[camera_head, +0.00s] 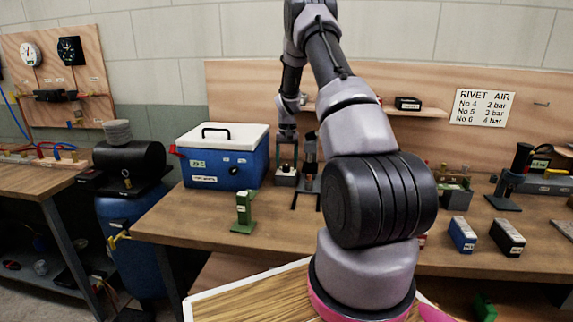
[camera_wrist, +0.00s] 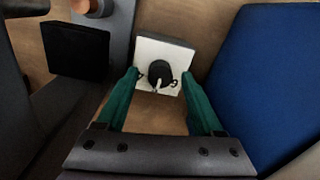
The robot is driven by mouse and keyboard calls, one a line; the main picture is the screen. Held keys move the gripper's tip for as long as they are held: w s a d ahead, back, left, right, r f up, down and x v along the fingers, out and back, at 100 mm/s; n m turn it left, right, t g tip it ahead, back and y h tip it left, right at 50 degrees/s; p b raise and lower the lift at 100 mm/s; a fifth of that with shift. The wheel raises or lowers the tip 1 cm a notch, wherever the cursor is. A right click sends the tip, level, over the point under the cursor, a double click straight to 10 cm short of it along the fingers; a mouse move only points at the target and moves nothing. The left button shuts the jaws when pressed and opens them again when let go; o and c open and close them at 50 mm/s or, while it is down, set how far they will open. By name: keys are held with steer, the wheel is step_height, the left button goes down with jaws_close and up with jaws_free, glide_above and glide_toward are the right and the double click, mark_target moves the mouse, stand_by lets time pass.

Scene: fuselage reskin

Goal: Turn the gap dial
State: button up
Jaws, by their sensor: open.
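The gap dial is a black round knob (camera_wrist: 160,73) on a white-faced box (camera_wrist: 146,50), with a pale pointer and dark marks beside it. In the head view the small box (camera_head: 286,176) stands on the bench between the blue cooler and a dark stand. My gripper (camera_wrist: 160,76) is open, its green fingers on either side of the knob in the wrist view. It points down at the box; in the head view my gripper (camera_head: 286,160) is just above it. I cannot tell whether the fingers touch the knob.
A blue cooler with a white lid (camera_head: 225,137) stands close on the left; its blue side (camera_wrist: 265,75) fills the wrist view's right. A dark stand (camera_head: 309,180) is close on the other side. A green part (camera_head: 243,212) stands near the bench's front edge. The bench front (camera_head: 200,230) is mostly clear.

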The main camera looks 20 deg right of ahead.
steer(key=shift+f, duration=0.25)
jaws_close()
steer(key=shift+m, duration=0.3)
steer(key=m, duration=0.5)
steer(key=shift+a, duration=0.1)
steer(key=m, duration=0.6)
steer(key=shift+m, duration=0.3)
stand_by(0.4)
